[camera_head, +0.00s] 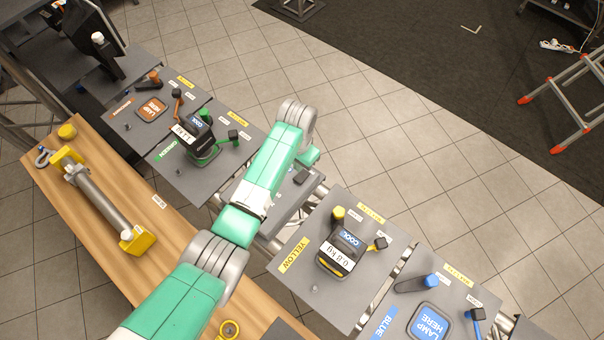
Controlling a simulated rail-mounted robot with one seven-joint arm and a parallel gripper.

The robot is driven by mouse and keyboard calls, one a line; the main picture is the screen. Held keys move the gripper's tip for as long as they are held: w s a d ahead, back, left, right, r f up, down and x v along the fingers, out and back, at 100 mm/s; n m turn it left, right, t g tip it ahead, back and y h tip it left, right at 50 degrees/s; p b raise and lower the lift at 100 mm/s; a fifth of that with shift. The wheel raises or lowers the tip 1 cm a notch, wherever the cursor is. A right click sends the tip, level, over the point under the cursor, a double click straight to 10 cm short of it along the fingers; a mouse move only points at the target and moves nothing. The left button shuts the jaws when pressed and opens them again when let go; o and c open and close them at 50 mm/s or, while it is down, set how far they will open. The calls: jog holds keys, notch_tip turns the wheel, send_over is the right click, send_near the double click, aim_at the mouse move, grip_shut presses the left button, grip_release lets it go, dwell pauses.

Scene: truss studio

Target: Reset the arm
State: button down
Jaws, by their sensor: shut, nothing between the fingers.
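My green and grey arm rises from the bottom of the head view and reaches across the middle of the workbench. Its far grey joint is above the gap between the left and right panels. My gripper is hidden behind the arm, so its fingers do not show. No object is seen held by the arm.
Left of the arm, a black lamp (197,137) stands on the green panel. Right of it, another lamp (342,252) is on the yellow panel, beside an empty blue pad (429,322). A wooden bench (92,238) carries a grey bar with yellow ends (104,203). A stepladder (570,92) stands far right.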

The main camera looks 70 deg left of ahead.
dwell(0.4)
jog(key=w+d+r+m+t+y+p, duration=0.1)
jog(key=w+d+r+t+y, duration=0.2)
jog(key=w+r, duration=0.6)
jog(key=w+d+r+m+t+p, duration=0.1)
jog(key=w+d+r+t, duration=0.3)
jog(key=w+r, duration=0.45)
jog(key=w+d+r+m+t, duration=0.1)
jog(key=w+d+r+t, duration=0.25)
jog(key=d+r, duration=0.4)
jog(key=w+d+r+m+t, duration=0.15)
jog(key=w+d+r, duration=0.3)
jog(key=r, duration=0.55)
jog(key=s+d+r+t+p, duration=0.1)
jog(key=s+d+r+t, duration=0.15)
jog(key=d+r, duration=0.55)
jog(key=s+d+r+t+p, duration=0.15)
jog(key=d+r+t, duration=0.3)
jog(key=r, duration=0.65)
jog(key=s+d+r+t+h, duration=0.1)
jog(key=s+d+r+t, duration=0.2)
jog(key=s+d+r, duration=0.2)
jog(key=s+d+r+m+t+h, duration=0.1)
jog(key=s+d+r+t, duration=0.2)
jog(key=s+r, duration=0.7)
jog(key=d, duration=0.2)
jog(key=shift+d+r+h, duration=0.3)
jog(key=shift+r, duration=0.1)
jog(key=shift+w, duration=0.1)
